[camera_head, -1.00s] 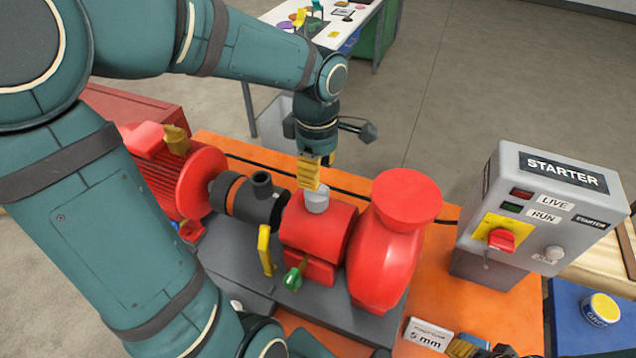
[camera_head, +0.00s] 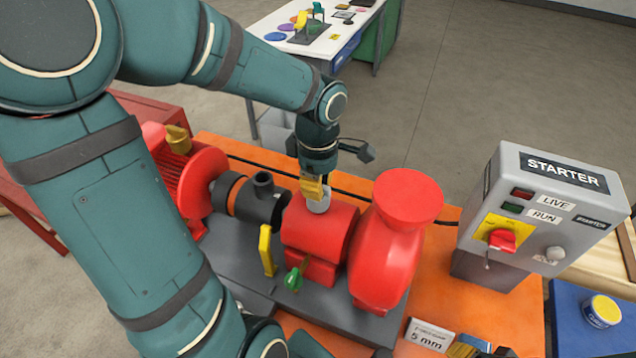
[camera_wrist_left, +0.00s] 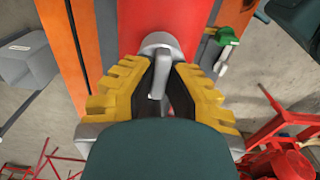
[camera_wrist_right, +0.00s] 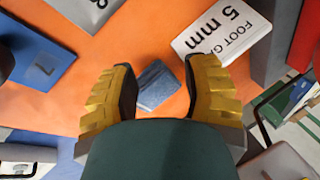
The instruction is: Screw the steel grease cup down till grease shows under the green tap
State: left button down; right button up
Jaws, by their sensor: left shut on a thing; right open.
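The steel grease cup (camera_head: 318,205) stands upright on top of the red bearing housing (camera_head: 318,232). My left gripper (camera_head: 313,189) comes down on the cup from above and is shut on it. In the left wrist view the cup (camera_wrist_left: 158,42) and its grey upright bar lie between the yellow fingers; the fingers hide part of it. The green tap (camera_head: 293,280) is low on the front of the housing and also shows in the left wrist view (camera_wrist_left: 229,36). The area under the tap is too small to judge. My right gripper (camera_wrist_right: 162,80) is open above the orange surface.
A small grey-blue block (camera_wrist_right: 158,86) lies between the right fingers' tips, beside a "5 mm" plate (camera_wrist_right: 220,27). The red pump casing (camera_head: 390,240), a yellow lever (camera_head: 266,250) and the grey starter box (camera_head: 540,210) are close by.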

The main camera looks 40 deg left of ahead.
pick_arm(q)
jog(key=shift+m, duration=0.3)
jog(key=m+b, duration=0.1)
jog(key=m, duration=0.2)
jog(key=shift+f, duration=0.1)
jog(key=m, duration=0.8)
jog(key=shift+m, duration=2.1)
jog(key=c, duration=1)
grip_release()
